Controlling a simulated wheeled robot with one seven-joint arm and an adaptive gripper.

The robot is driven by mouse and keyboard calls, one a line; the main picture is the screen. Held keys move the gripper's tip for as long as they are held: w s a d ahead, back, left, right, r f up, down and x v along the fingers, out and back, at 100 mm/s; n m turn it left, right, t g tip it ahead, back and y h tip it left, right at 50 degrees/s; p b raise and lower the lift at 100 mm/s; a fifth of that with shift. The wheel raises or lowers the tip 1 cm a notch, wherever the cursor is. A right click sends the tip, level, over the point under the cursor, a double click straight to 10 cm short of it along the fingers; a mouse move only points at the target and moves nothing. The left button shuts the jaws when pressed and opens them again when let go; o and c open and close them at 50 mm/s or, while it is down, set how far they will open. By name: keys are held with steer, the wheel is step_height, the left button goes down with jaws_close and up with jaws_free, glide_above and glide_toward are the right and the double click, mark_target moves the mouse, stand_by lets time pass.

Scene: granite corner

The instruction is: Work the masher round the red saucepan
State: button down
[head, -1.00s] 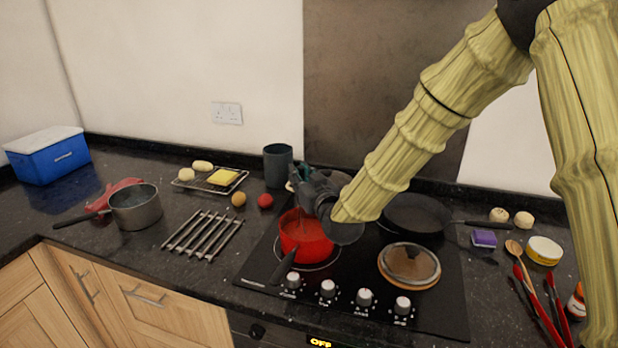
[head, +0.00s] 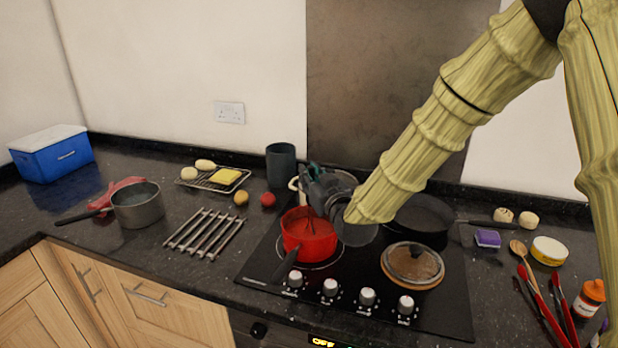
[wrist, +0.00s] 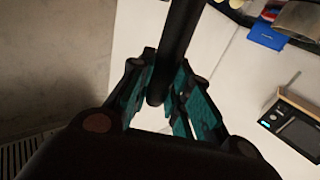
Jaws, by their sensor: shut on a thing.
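The red saucepan (head: 308,246) sits on the left front of the black hob, its dark handle pointing to the front left. It holds red contents. My gripper (head: 314,192) is above the pan's rim. In the wrist view my gripper (wrist: 163,92) has its teal-padded fingers closed around the dark handle of the masher (wrist: 178,35). In the head view the thin lower part of the masher (head: 312,221) reaches down into the pan. Its mashing end is hidden in the red contents, and my gripper covers most of its handle.
A dark canister (head: 281,165) stands behind the saucepan. A grey saucepan (head: 138,207) and a metal rack (head: 204,234) lie left. Utensils, a purple sponge (head: 487,238) and jars crowd the right.

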steer(key=shift+r+p, duration=2.7)
steer(key=shift+r, duration=3.05)
steer(key=shift+a, duration=0.1)
